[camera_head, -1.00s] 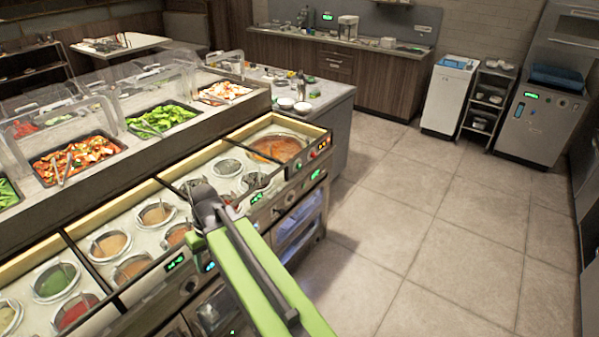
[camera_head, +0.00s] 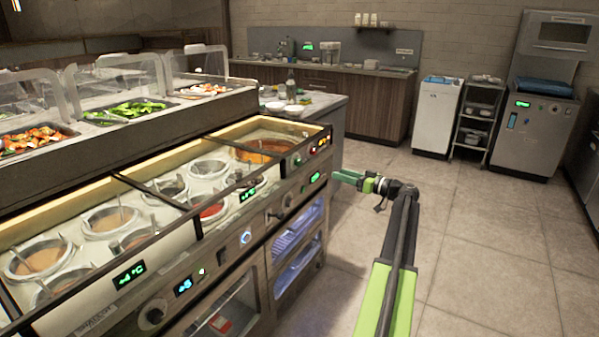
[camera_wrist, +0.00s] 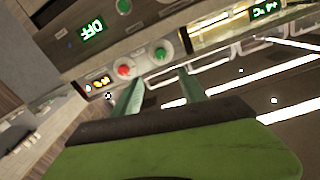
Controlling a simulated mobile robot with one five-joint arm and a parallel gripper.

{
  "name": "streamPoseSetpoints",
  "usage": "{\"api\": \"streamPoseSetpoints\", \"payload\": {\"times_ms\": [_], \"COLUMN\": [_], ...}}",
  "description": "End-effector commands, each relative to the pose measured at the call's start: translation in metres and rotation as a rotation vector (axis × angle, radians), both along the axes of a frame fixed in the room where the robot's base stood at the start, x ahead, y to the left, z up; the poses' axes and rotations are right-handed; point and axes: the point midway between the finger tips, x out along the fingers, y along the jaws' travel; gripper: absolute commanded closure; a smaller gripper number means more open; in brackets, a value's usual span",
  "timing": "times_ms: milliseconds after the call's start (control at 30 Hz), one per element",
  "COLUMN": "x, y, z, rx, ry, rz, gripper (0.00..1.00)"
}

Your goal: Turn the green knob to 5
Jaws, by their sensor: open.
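The green knob (camera_wrist: 161,53) sits on the counter's front panel, with a pale round dial around it. Its setting is too small to read. A red knob (camera_wrist: 124,69) is beside it, to the left in the wrist view. My gripper (camera_wrist: 159,77) is open and empty, its two green fingers pointing towards the panel. In that view the green knob shows just beyond the gap between the fingertips, not between them. In the head view my gripper (camera_head: 340,177) is off the right end of the counter front, pointing left at the panel.
A green-lit display reading OFF (camera_wrist: 92,30) and a small orange display (camera_wrist: 98,82) are on the panel near the knobs. Sauce wells (camera_head: 110,220) fill the counter top. The tiled floor (camera_head: 480,240) to the right is clear. A white cabinet (camera_head: 437,115) stands at the back.

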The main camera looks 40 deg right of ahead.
Motion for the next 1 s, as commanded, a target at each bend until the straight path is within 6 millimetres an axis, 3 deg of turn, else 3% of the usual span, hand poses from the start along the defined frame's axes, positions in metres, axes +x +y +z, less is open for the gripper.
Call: {"api": "streamPoseSetpoints", "payload": {"times_ms": [167,500,700,1000], "x": [0.026,0.112,0.153,0.173], "y": [0.006,0.023,0.032,0.037], "z": [0.001,0.0,0.0,0.0], "rx": [0.001,0.001,0.001,0.001], "ry": [0.002,0.003,0.003,0.003], "rz": [0.005,0.007,0.007,0.006], "gripper": [0.5,0.5,0.5,0.5]}}
